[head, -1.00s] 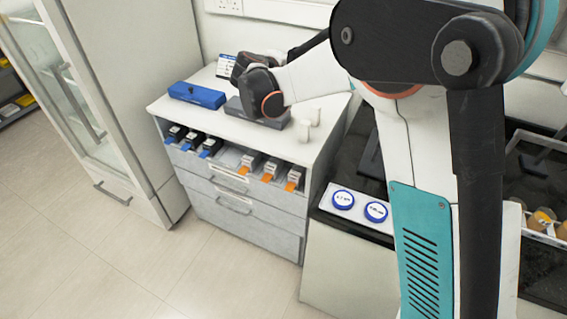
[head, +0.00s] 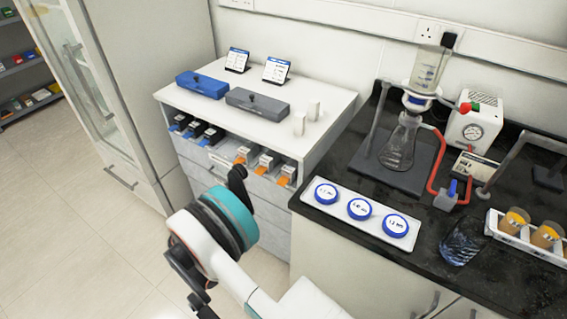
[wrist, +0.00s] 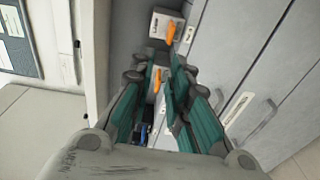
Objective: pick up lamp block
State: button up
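Several small blocks stand in the open top bay of the cabinet: black ones with blue tabs (head: 192,131) on the left and pale ones with orange tabs (head: 263,162) on the right. I cannot tell surely which is the lamp block. In the wrist view a white block (wrist: 161,24) with an orange tab has a dark label too small to read surely. My gripper (wrist: 157,66) is open and empty, with its teal fingers pointing toward the row. Another orange tab (wrist: 157,80) shows between the fingers, its block partly hidden. In the head view, my arm covers part of the lower drawers.
On the cabinet top are a blue case (head: 201,85), a grey case (head: 257,103), two white blocks (head: 306,117) and two small display stands (head: 277,71). To the right, a black bench holds a tray of blue-lidded dishes (head: 360,209) and a glass flask (head: 398,148).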

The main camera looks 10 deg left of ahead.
aim_at(257, 172)
jog(key=b+x, duration=0.1)
jog(key=x, duration=0.3)
jog(key=d+f+x, duration=0.1)
jog(key=x, duration=0.3)
jog(key=b+x, duration=0.1)
jog(key=x, duration=0.3)
jog(key=shift+s+d+f+b, duration=0.25)
jog(key=shift+f+b, duration=0.05)
jog(key=shift+w+r, duration=0.1)
jog(key=shift+w, duration=0.1)
grip_shut()
